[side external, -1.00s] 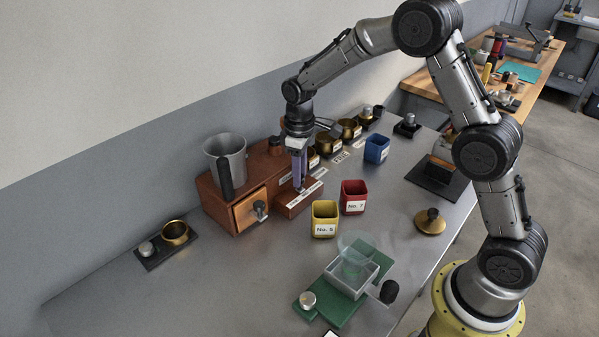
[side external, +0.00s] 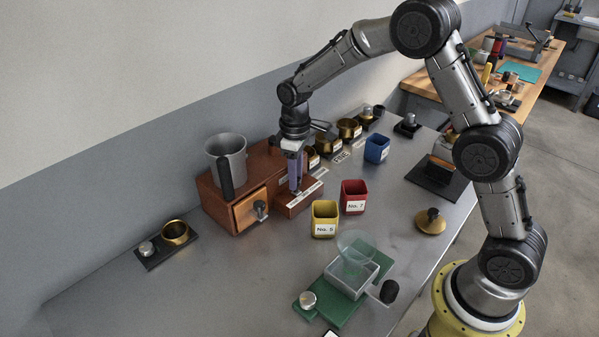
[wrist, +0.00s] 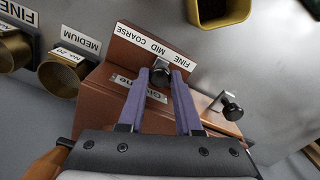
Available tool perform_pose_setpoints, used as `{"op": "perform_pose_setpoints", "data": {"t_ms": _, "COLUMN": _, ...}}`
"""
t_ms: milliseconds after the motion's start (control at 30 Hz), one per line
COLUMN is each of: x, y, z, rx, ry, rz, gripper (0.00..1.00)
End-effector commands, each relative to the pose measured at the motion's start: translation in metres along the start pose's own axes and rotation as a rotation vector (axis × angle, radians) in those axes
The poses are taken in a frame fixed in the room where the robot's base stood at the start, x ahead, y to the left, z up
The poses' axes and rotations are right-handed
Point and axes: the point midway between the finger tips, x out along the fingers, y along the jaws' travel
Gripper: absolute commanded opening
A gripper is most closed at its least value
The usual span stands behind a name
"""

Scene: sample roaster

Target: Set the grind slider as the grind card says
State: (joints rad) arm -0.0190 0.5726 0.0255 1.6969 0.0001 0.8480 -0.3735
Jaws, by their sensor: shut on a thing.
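The grind slider is a dark knob (wrist: 158,76) on a brown block (side external: 290,207) at the front of the wooden grinder (side external: 222,212). The block carries a white strip (wrist: 153,48) reading FINE, MID and COARSE. My gripper (side external: 296,190) points down over the block, and its purple fingers (wrist: 161,74) are shut on the knob. In the wrist view the knob sits somewhat right of the strip's middle; its exact mark I cannot tell. Cards reading FINE (wrist: 18,12) and MEDIUM (wrist: 80,40) lie by the brass cups; which is the grind card is unclear.
A yellow bin (side external: 324,230) and a red bin (side external: 353,207) stand close right of the block. A blue bin (side external: 376,149) stands farther back. The drawer knob (wrist: 231,108) juts out beside the slider.

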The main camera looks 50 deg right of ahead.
Motion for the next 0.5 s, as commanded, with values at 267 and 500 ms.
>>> {"op": "perform_pose_setpoints", "data": {"t_ms": 267, "x": -0.001, "y": -0.029, "z": -0.012, "rx": 0.000, "ry": 0.003, "rz": 0.000, "gripper": 0.00}}
{"op": "perform_pose_setpoints", "data": {"t_ms": 500, "x": -0.001, "y": -0.030, "z": -0.013, "rx": 0.000, "ry": 0.005, "rz": -0.003, "gripper": 0.44}}
